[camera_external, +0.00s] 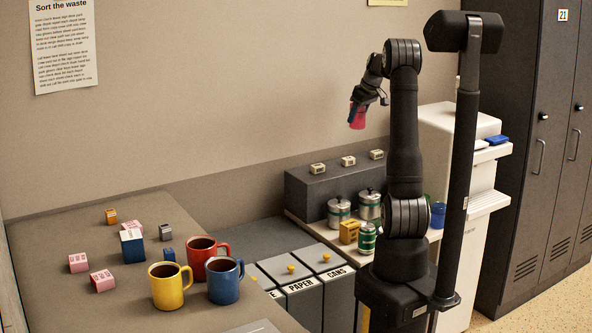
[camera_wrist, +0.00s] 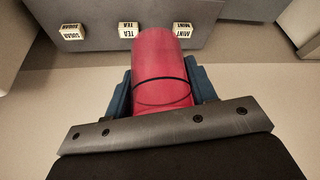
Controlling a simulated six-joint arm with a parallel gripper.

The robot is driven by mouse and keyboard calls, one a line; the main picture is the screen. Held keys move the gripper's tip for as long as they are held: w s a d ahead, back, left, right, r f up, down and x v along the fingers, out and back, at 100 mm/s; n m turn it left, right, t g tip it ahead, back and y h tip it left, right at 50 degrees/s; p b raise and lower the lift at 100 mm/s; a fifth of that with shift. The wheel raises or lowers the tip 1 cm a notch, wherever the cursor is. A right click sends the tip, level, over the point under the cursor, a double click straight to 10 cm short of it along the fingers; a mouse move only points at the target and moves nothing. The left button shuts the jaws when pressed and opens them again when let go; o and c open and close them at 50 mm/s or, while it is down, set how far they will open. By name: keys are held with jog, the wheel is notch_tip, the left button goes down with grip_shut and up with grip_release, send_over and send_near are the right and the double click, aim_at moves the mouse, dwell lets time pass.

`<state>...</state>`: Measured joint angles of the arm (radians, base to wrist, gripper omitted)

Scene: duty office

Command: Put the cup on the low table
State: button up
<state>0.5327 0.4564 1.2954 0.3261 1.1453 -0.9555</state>
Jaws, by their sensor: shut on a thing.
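A red cup (camera_external: 357,117) is held in the air by my gripper (camera_external: 369,100), high above the counter and tilted in the external view. In the wrist view the cup (camera_wrist: 160,70) sits between the two blue-grey fingers of my gripper (camera_wrist: 160,88), which are shut on its sides. A dark band runs around it. I cannot tell for certain which surface is the low table; a light counter (camera_external: 415,231) with canisters stands below my arm, and a brown tabletop (camera_external: 60,240) is at the left.
A yellow mug (camera_external: 167,290), red mug (camera_external: 202,262) and blue mug (camera_external: 224,284) with dark contents stand on the brown tabletop near several small boxes. Labelled bins (camera_external: 300,287) stand right of them. Small labelled boxes (camera_wrist: 128,30) sit on a grey riser (camera_external: 300,190). Metal canisters (camera_external: 369,205) crowd the counter.

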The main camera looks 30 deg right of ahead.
jog(key=s+d+m+h, duration=0.1)
jog(key=s+d+m, duration=0.3)
jog(key=s+d, duration=0.9)
jog(key=f, duration=1.1)
jog(key=s+f, duration=0.1)
jog(key=f, duration=1.1)
jog(key=a+f, duration=0.1)
jog(key=f, duration=1)
jog(key=shift+s+a+f, duration=0.1)
jog(key=shift+s+f, duration=0.15)
jog(key=shift+f, duration=0.15)
jog(key=o, duration=1)
jog(key=shift+c, duration=0.2)
jog(key=v, duration=1.2)
jog(key=shift+a, duration=0.2)
